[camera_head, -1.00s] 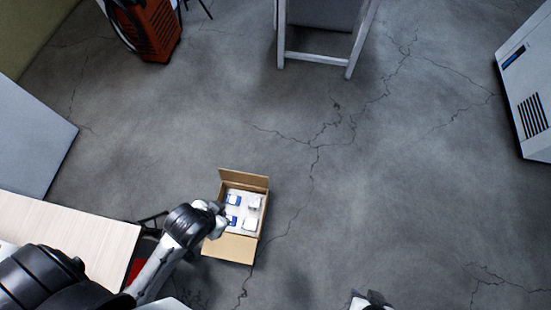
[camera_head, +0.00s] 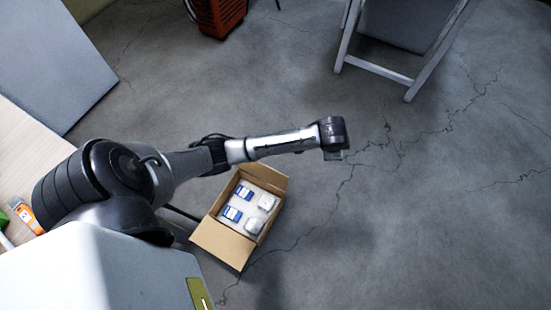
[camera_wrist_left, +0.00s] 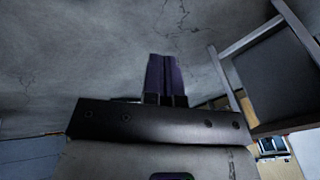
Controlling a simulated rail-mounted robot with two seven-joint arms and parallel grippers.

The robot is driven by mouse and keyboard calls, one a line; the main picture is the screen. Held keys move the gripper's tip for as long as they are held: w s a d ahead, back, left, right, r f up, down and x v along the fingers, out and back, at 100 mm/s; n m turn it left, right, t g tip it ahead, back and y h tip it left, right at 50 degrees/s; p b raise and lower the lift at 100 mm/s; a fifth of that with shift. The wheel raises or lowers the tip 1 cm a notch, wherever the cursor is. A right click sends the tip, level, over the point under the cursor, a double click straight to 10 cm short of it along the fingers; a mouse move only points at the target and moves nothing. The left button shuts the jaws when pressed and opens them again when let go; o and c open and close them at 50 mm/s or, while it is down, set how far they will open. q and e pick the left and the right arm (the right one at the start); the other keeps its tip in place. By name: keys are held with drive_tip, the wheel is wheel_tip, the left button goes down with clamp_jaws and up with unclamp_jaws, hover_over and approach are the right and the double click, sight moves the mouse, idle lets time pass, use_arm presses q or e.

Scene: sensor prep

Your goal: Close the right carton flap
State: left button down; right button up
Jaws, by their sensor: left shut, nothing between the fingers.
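The open cardboard carton (camera_head: 208,213) stands on the floor below my left arm in the head view. One flap (camera_head: 222,243) hangs out at its near side. Another flap (camera_head: 265,175) stands up at its far side, partly behind the arm. Inside are blue-and-white packs (camera_head: 232,214) and white pieces (camera_head: 254,224) on a white insert. My left gripper (camera_head: 334,155) is right of and beyond the carton, apart from it. It is shut and empty; its dark fingers (camera_wrist_left: 165,76) point at bare floor in the left wrist view. My right gripper is out of view.
A white-framed chair-like stand (camera_head: 375,68) is at the upper right; it also shows in the left wrist view (camera_wrist_left: 232,80). A red-orange machine (camera_head: 218,15) stands at the back. A wooden table (camera_head: 30,140) is at left. Floor right of the carton is clear.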

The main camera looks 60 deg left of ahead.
use_arm(q)
drive_tip(key=s+a+f+m+g+h+b, duration=0.1)
drive_tip(key=a+f+g+b, duration=0.45)
drive_tip(key=a+f, duration=1.1)
drive_tip(key=s+a+f+m+g+h, duration=0.3)
drive_tip(key=s+a, duration=0.2)
drive_tip(key=s+d+f+m+b, duration=0.1)
drive_tip(key=s+d+f+b, duration=0.3)
drive_tip(key=s+f, duration=0.3)
drive_tip(key=shift+s+d+f+b, duration=0.25)
drive_tip(key=shift+d+f+b, duration=0.05)
drive_tip(key=shift+d+f, duration=0.35)
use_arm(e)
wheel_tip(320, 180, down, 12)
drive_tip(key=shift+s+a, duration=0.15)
use_arm(q)
drive_tip(key=shift+r, duration=0.1)
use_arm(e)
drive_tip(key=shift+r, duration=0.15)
